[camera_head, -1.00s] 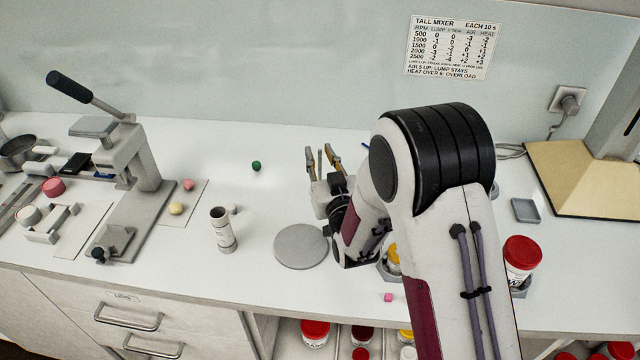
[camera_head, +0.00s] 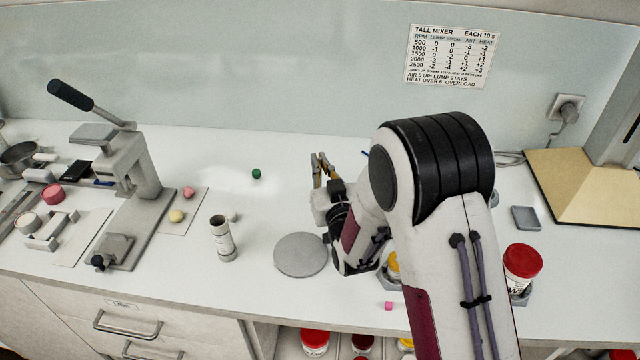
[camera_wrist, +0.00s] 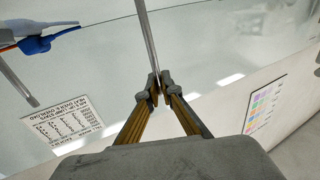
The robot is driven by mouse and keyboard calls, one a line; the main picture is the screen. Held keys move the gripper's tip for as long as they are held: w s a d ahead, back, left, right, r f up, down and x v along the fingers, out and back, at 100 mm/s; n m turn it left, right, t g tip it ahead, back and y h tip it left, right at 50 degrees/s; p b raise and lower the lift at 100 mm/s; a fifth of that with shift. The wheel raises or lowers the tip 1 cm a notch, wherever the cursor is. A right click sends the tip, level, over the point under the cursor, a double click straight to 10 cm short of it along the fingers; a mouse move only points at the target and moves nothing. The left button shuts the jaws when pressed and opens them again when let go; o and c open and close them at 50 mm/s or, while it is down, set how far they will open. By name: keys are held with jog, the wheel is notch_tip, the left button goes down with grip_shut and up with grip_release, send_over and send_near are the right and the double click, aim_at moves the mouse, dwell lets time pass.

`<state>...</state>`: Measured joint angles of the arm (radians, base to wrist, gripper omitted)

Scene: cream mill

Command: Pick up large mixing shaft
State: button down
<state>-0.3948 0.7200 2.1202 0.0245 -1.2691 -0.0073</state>
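A thin grey metal rod, which I take as the large mixing shaft (camera_wrist: 148,40), runs from the top edge of the wrist view down to my gripper (camera_wrist: 158,88). My gripper's fingertips are closed together around the rod's end. In the head view my gripper (camera_head: 321,161) is over the back of the counter with its fingers close together; the rod cannot be made out there. A second grey rod (camera_wrist: 17,83) shows at the left of the wrist view, apart from my fingers. I cannot tell its size.
A blue object (camera_wrist: 36,45) with a thin wire lies near the second rod. A round grey plate (camera_head: 301,255) and a white cylinder (camera_head: 222,238) stand left of my arm. A lever press (camera_head: 140,165) stands farther left. A red-lidded jar (camera_head: 522,265) is at right.

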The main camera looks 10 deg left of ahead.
jog(key=shift+r, duration=0.1)
jog(key=shift+r, duration=4.9)
